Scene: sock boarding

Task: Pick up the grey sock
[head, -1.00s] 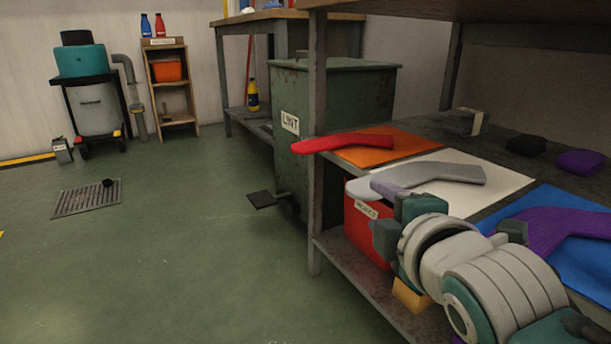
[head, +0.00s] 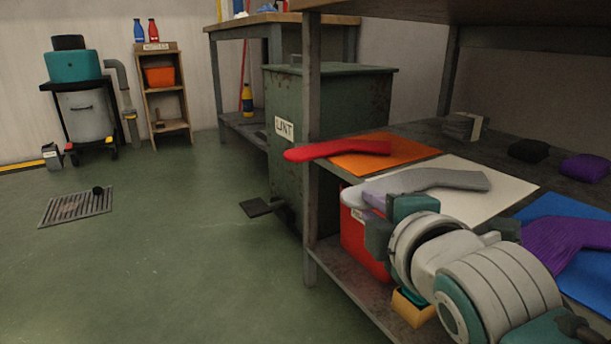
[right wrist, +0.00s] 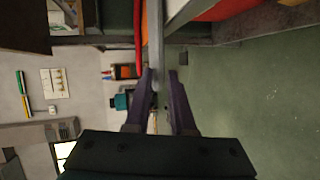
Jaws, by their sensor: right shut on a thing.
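The grey sock (head: 445,180) lies on a white sheet (head: 505,199) on the shelf, flat and bent like a boomerang. Its paler left end sticks out past the shelf's front edge. My right gripper (head: 371,196) is at that overhanging end and is shut on the grey sock. The arm and wrist hide part of the sheet's front. In the right wrist view the purple fingers (right wrist: 164,92) close around the grey sock's thin edge (right wrist: 155,45). My left gripper is in neither view.
A red sock (head: 335,150) on an orange sheet (head: 400,155) lies to the left, and a purple sock (head: 560,240) on a blue sheet (head: 545,208) to the right. A shelf post (head: 312,90) and lint bin (head: 335,100) stand at left.

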